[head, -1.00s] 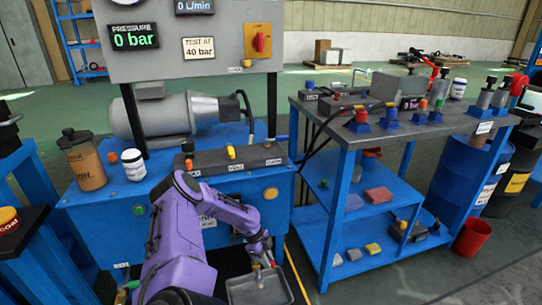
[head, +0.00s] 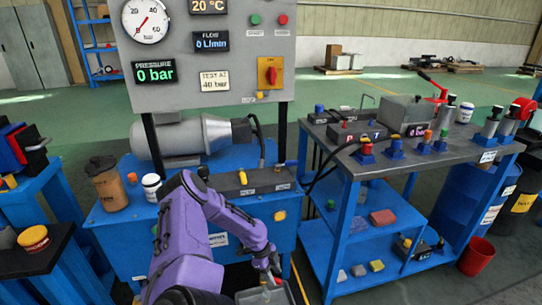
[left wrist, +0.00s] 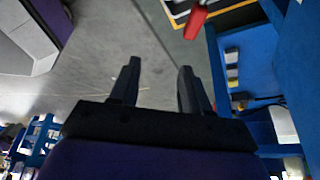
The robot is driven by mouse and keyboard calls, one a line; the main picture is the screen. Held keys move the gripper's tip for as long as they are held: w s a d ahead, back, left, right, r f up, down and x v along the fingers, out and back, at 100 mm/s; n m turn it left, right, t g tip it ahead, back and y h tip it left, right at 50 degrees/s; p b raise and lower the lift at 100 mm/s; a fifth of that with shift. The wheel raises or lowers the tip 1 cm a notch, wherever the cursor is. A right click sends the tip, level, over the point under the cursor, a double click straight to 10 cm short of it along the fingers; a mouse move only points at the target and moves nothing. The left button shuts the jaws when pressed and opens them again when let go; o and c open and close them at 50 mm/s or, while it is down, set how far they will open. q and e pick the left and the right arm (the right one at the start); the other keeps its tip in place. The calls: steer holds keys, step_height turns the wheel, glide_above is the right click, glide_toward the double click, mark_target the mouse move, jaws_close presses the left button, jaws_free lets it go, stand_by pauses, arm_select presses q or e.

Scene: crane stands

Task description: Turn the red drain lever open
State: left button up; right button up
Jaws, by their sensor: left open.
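A red, elongated handle (left wrist: 195,20) shows at the top of the left wrist view, partly cut off. It looks like the drain lever, but its pivot and angle cannot be made out. My left gripper (left wrist: 157,88) is open and empty, its two dark fingers pointing towards the grey floor, apart from the red handle. In the head view my purple left arm reaches down in front of the blue power unit (head: 131,250), and the left gripper (head: 268,278) is over a grey tray (head: 290,292) at the bottom edge. My right gripper is not in view.
The gauge panel (head: 215,75) reads 0 bar pressure and 0 L/min. A blue workbench (head: 340,225) with fittings on top stands close to the right of the left gripper. A red bucket (head: 477,256) is on the floor beyond. Floor at lower right is clear.

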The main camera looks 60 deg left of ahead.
arm_select(q)
steer(key=s+d+r+p, duration=0.5)
steer(key=d+p, duration=0.1)
steer(key=d, duration=0.2)
steer(key=shift+s+d, duration=0.15)
steer(key=shift+d, duration=0.05)
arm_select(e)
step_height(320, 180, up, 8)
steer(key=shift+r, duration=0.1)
